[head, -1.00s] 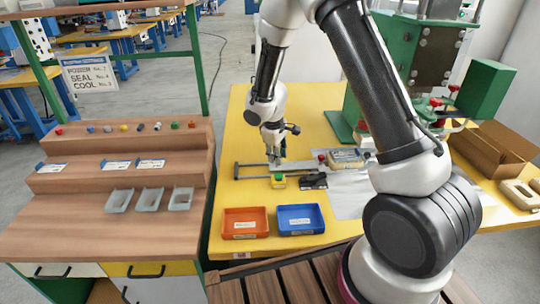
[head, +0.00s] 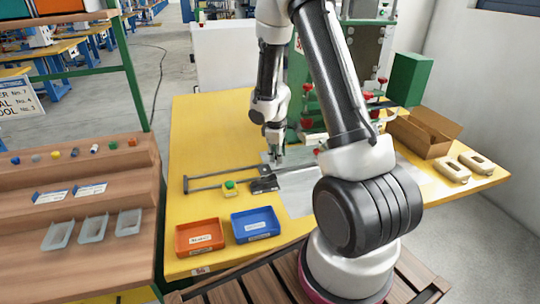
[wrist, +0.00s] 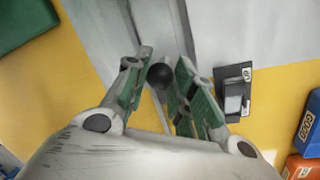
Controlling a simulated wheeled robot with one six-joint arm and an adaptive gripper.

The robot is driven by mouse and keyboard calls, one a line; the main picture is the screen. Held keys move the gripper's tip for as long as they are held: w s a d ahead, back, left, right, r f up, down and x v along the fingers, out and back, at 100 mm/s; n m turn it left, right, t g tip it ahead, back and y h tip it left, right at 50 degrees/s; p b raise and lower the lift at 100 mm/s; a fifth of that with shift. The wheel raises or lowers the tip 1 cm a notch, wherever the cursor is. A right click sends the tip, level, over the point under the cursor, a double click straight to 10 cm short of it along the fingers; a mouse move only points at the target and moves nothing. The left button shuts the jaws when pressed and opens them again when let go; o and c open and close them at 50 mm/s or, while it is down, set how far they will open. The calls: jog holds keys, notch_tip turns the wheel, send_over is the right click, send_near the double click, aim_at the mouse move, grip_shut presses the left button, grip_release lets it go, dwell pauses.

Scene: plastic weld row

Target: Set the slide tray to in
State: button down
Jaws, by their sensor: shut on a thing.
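The slide tray (wrist: 100,32) is a pale grey plate at the top of the wrist view, with a dark round knob (wrist: 160,76) at its near end. My gripper (wrist: 163,82) is shut on this knob, with green finger pads on either side. In the head view my gripper (head: 275,158) is at the right part of the dark slide rails (head: 205,184), towards the green press (head: 318,100). My arm hides much of the tray and press there, so I cannot tell how far in the tray sits.
An orange bin (head: 200,252) and a blue bin (head: 277,231) sit at the front. A cardboard box (head: 425,145) is at right. The left tabletop is clear.

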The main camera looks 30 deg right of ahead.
jog(key=shift+d, duration=0.2)
jog(key=c, duration=1.2)
grip_release()
jog(key=shift+s+d, duration=0.1)
jog(key=shift+d, duration=0.05)
jog(key=shift+o, duration=0.2)
notch_tip(320, 180, up, 12)
jog(key=s+a, duration=0.1)
jog(key=shift+s+a, duration=0.25)
jog(key=shift+a, duration=0.15)
jog(key=shift+f, duration=0.1)
